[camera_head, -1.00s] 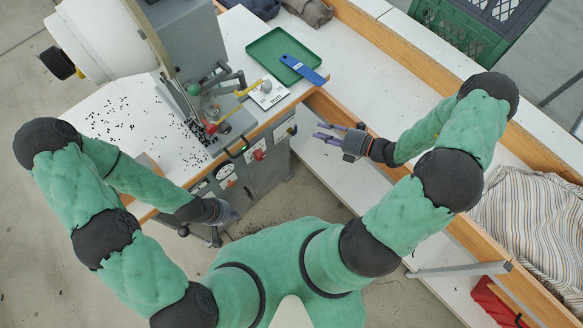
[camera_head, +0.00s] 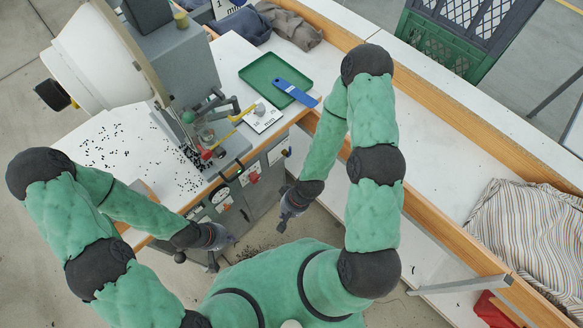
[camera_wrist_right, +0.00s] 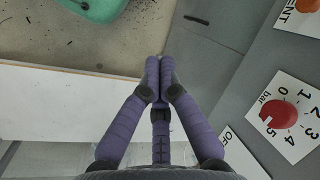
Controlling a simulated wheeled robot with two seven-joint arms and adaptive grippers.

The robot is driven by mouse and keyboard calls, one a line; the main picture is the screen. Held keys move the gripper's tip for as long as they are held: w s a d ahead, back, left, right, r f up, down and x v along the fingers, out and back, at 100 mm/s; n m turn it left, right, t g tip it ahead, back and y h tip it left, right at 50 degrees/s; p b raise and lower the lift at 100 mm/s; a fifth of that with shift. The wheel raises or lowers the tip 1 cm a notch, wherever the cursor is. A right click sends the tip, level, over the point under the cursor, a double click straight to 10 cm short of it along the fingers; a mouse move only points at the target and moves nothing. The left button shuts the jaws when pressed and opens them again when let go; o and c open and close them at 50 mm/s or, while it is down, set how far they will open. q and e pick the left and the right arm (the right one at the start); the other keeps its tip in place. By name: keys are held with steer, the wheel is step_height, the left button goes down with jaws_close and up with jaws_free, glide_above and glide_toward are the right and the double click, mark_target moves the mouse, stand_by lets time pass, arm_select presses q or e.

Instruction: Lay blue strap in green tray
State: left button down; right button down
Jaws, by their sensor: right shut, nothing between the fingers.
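The green tray (camera_head: 258,72) lies on the white bench beyond the press in the head view. The blue strap (camera_head: 295,93) lies slanted across the tray's right side, one end inside the tray and the other sticking out over its rim. My right gripper (camera_head: 284,225) hangs in front of the grey cabinet, well nearer to me than the tray and strap. In the right wrist view its purple fingers (camera_wrist_right: 159,66) are shut with nothing between them. My left gripper (camera_head: 222,240) is low at the left, near the cabinet's front; its fingers are too small to judge.
Small black eyelets are scattered on the bench. A wooden rail (camera_head: 440,100) edges the bench. A striped cloth (camera_head: 525,230) lies at the right.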

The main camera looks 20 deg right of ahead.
steer(key=w+d+r+m+t+p, duration=0.25)
steer(key=w+d+r+m, duration=0.25)
steer(key=d+r+m, duration=0.4)
steer(key=w+d+r+m+t+h+p, duration=0.1)
steer(key=w+d+r+m+p, duration=0.3)
steer(key=d+r+m, duration=0.5)
steer(key=w+d+r+m+t+p, duration=0.2)
steer(key=w+d+r+m, duration=0.4)
steer(key=d+r+m, duration=0.3)
steer(key=w+a+f+m+b, duration=0.1)
steer(key=w+a+f+b, duration=0.3)
steer(key=w+f, duration=0.4)
steer(key=shift+w, duration=0.2)
steer(key=shift+a, duration=0.1)
steer(key=shift+w+r, duration=0.1)
